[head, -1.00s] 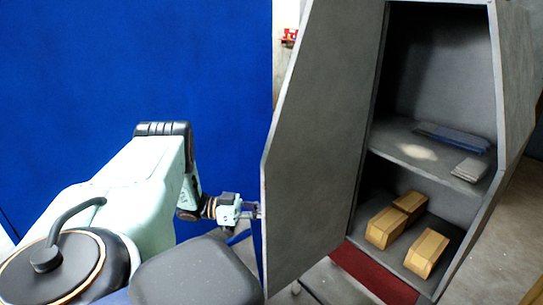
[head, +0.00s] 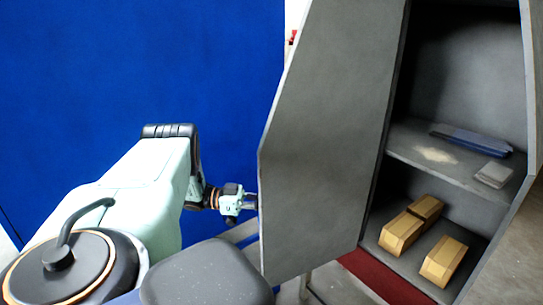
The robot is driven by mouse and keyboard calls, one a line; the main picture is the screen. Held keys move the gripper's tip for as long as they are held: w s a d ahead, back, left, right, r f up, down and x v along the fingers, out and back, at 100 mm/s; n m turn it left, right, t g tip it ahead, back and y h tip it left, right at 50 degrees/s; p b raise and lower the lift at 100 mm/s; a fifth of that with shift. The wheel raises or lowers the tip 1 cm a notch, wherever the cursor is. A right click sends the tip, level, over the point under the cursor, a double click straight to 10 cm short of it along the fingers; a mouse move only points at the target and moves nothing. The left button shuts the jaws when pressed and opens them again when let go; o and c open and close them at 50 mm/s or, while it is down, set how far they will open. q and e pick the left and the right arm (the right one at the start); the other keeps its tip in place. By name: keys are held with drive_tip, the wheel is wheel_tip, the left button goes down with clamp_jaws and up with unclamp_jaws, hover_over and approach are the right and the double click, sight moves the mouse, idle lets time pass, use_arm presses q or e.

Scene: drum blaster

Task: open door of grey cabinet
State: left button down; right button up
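The grey cabinet (head: 532,120) stands at the right with its inside exposed. Its grey door (head: 325,140) is swung out to the left, its outer edge near the middle of the view. My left gripper (head: 254,203) is at the door's left edge, lower half. Its fingertips are partly hidden at that edge, so I cannot tell whether they touch or grip the door. My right gripper is not in view.
Inside the cabinet, wooden blocks (head: 443,261) lie on the bottom. A shelf (head: 410,145) holds a blue item (head: 470,139) and a small grey item (head: 493,174). A blue wall panel (head: 130,60) fills the left. A red strip (head: 385,281) lies below the cabinet.

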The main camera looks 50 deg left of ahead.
use_arm(q)
drive_tip(key=shift+s+a+f, duration=0.1)
drive_tip(key=shift+s+a, duration=0.05)
drive_tip(key=c, duration=1.8)
unclamp_jaws()
drive_tip(key=shift+c, duration=0.2)
drive_tip(key=o, duration=0.4)
drive_tip(key=shift+s+a, duration=0.1)
drive_tip(key=shift+s, duration=0.1)
drive_tip(key=shift+w, duration=0.3)
drive_tip(key=v, duration=0.7)
drive_tip(key=shift+s, duration=0.15)
drive_tip(key=shift+s+a, duration=0.15)
drive_tip(key=shift+s, duration=0.05)
drive_tip(key=shift+w, duration=0.15)
